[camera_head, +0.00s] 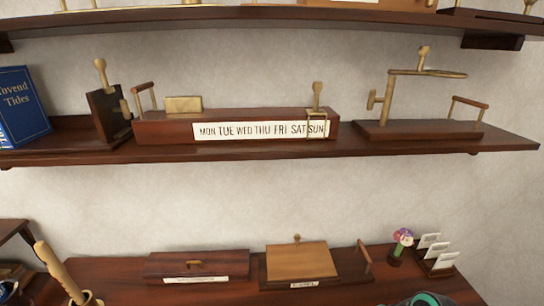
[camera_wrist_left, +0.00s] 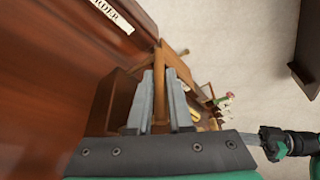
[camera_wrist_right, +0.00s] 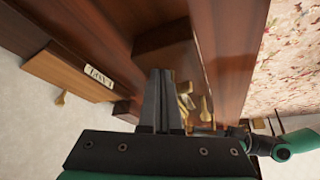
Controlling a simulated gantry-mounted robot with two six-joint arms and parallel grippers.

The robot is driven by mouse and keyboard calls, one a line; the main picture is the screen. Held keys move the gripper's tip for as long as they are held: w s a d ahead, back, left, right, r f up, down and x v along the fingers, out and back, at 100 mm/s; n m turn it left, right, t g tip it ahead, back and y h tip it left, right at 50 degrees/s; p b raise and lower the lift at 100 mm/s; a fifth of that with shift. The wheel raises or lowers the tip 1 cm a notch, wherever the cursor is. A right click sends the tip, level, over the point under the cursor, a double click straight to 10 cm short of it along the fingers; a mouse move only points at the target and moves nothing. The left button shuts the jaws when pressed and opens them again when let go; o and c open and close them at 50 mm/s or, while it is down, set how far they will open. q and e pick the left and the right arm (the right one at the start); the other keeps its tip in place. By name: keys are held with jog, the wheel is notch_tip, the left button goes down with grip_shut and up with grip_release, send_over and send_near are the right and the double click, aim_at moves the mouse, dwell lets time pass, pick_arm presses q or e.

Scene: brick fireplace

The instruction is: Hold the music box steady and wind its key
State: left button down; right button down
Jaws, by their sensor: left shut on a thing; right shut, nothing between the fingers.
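In the left wrist view my left gripper (camera_wrist_left: 161,75) is shut on a slim wooden handle (camera_wrist_left: 160,103), close to a dark wooden box. In the right wrist view my right gripper (camera_wrist_right: 160,73) is shut and empty. Its fingertips are in front of a reddish-brown wooden box (camera_wrist_right: 168,45); contact is unclear. Brass parts (camera_wrist_right: 186,98), perhaps a key, show just right of the fingers, partly hidden by them.
In the head view, the middle shelf (camera_head: 420,146) carries a weekday-labelled box (camera_head: 165,130), a brass-armed stand (camera_head: 388,95) and a blue book (camera_head: 20,105). Below are a flat labelled box (camera_head: 225,262), a light-lidded box (camera_head: 298,263), flowers (camera_head: 403,236) and a card holder (camera_head: 438,265).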

jog(key=shift+a, duration=0.6)
dwell(0.6)
jog(key=shift+s, duration=0.15)
dwell(0.3)
jog(key=shift+s+a, duration=0.15)
jog(key=shift+s, duration=0.45)
jog(key=shift+s+a, duration=0.5)
jog(key=shift+s, duration=0.15)
jog(key=shift+s, duration=0.1)
jog(key=shift+s+d, duration=0.25)
dwell(0.3)
